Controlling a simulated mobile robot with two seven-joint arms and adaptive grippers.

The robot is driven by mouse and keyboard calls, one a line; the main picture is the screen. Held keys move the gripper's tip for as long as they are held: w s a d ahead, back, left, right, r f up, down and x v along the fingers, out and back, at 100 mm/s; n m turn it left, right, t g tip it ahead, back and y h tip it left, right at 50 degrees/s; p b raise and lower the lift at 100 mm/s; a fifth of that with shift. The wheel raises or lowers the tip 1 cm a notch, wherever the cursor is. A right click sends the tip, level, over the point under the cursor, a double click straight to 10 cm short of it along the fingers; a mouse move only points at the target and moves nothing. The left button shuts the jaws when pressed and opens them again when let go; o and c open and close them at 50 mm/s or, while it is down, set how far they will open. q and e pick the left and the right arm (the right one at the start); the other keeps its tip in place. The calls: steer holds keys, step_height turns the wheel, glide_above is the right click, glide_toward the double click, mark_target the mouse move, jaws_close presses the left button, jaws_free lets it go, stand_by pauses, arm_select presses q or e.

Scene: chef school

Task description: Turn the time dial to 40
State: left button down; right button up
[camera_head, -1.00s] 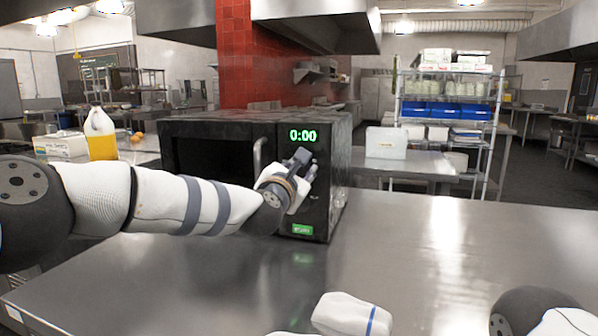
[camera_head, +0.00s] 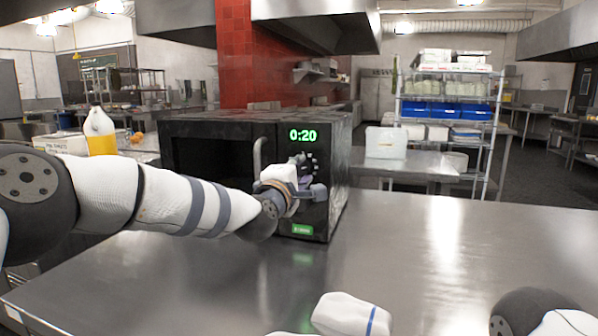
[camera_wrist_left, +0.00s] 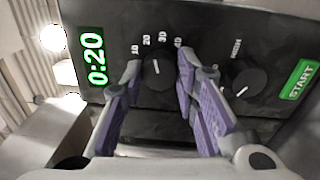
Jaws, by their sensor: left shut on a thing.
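The black microwave (camera_head: 330,200) stands on the steel counter, and its green display (camera_head: 303,135) reads 0:20. In the left wrist view the display (camera_wrist_left: 94,59) also reads 0:20. The round black time dial (camera_wrist_left: 158,72) sits between my left fingers, with white marks 10, 20, 30 and 40 around it. My left gripper (camera_head: 304,181) is at the control panel, shut on the time dial with one finger on either side. In the head view the gripper largely hides the dial. My right gripper is out of view.
A second dial (camera_wrist_left: 242,80) and a green START button (camera_wrist_left: 300,80) lie beside the time dial. The microwave door handle (camera_head: 258,157) is close to my left wrist. The steel counter (camera_head: 440,245) is clear on the right. A yellow bottle (camera_head: 101,140) stands behind, left.

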arm_select(q)
steer(key=m, duration=0.4)
steer(key=shift+m, duration=0.4)
steer(key=shift+a+m+h, duration=0.15)
steer(key=shift+m+h, duration=0.15)
steer(key=shift+m, duration=2.3)
steer(key=c, duration=1.2)
jaws_free()
steer(key=shift+c, duration=0.2)
